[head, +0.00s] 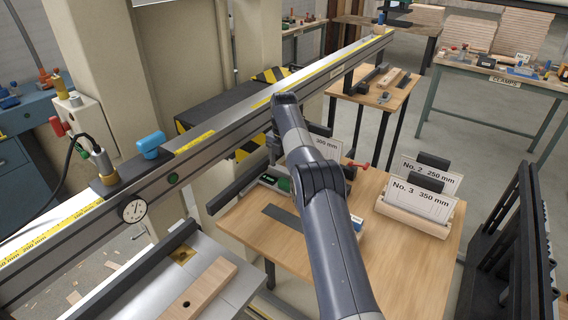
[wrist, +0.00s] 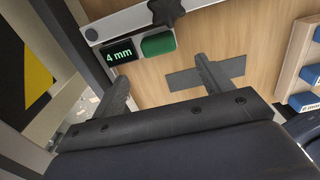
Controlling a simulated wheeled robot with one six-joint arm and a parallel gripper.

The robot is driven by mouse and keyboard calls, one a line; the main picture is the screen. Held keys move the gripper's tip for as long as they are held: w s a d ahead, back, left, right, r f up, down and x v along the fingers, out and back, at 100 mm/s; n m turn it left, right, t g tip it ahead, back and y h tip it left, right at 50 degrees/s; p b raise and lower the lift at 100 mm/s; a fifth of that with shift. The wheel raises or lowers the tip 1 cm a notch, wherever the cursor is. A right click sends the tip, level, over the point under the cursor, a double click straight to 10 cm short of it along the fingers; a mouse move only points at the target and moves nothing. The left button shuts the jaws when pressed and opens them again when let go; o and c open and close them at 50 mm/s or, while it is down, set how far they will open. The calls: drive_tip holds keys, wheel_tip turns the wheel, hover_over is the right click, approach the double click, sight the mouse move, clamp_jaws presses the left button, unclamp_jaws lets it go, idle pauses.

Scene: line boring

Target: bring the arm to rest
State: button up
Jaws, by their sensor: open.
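My gripper (wrist: 160,70) is open and empty in the wrist view, its two dark fingers spread apart above the wooden table top. In the head view my arm rises from the bottom middle and bends down just in front of the long rail; the arm largely hides the gripper there. Beyond the fingers, the wrist view shows a device with a lit display (wrist: 119,54) whose visible part reads "4 mm", and a green button (wrist: 158,44). A dark flat strip (wrist: 226,69) lies on the table, partly behind the right finger. I cannot tell the exact gap to the table.
Number cards (head: 421,199) stand on the wooden table (head: 395,270). A drilled wooden board (head: 188,293) lies lower left. A black rack (head: 515,240) stands right.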

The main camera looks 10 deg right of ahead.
sight(284, 181)
drive_tip(key=shift+f, duration=0.15)
drive_tip(key=shift+f, duration=3.85)
